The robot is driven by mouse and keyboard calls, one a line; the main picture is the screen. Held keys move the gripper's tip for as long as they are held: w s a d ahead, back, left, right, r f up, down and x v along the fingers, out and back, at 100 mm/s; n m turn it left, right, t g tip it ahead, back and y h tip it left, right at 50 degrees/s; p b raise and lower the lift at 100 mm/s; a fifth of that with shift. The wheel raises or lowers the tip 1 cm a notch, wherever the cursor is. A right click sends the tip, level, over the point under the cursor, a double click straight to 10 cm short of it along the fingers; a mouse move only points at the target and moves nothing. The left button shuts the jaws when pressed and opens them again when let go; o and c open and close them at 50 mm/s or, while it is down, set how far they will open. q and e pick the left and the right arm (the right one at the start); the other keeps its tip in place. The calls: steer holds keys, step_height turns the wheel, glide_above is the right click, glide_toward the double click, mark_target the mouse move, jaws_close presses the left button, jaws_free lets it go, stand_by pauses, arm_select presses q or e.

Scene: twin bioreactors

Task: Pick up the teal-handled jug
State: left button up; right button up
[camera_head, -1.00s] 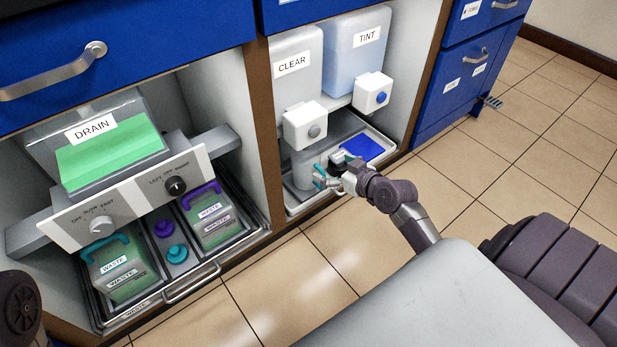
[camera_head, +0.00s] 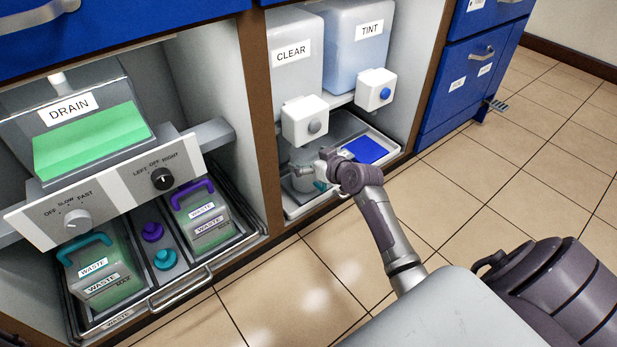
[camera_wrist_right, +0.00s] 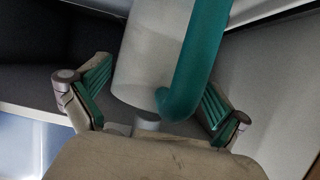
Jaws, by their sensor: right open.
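The jug (camera_head: 299,183) stands in the tray under the CLEAR tank, partly hidden by my right gripper. In the right wrist view the pale jug body (camera_wrist_right: 150,60) and its thick teal handle (camera_wrist_right: 203,55) fill the middle. My right gripper (camera_head: 318,172) is at the jug. In the right wrist view my right gripper (camera_wrist_right: 158,90) is open, with one green-padded finger on each side of the handle and lower jug body. I cannot tell whether either finger touches them. My left gripper is not in view.
The CLEAR dispenser (camera_head: 305,121) and TINT dispenser (camera_head: 376,89) overhang the tray (camera_head: 385,143), which holds a blue pad (camera_head: 365,150). A brown cabinet post (camera_head: 262,125) stands left of it. Waste containers with a teal handle (camera_head: 84,249) and a purple handle (camera_head: 193,194) sit in the left drawer.

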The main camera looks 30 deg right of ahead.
steer(key=shift+r, duration=0.1)
steer(key=c, duration=1.4)
steer(key=shift+c, duration=0.9)
steer(key=shift+r, duration=0.1)
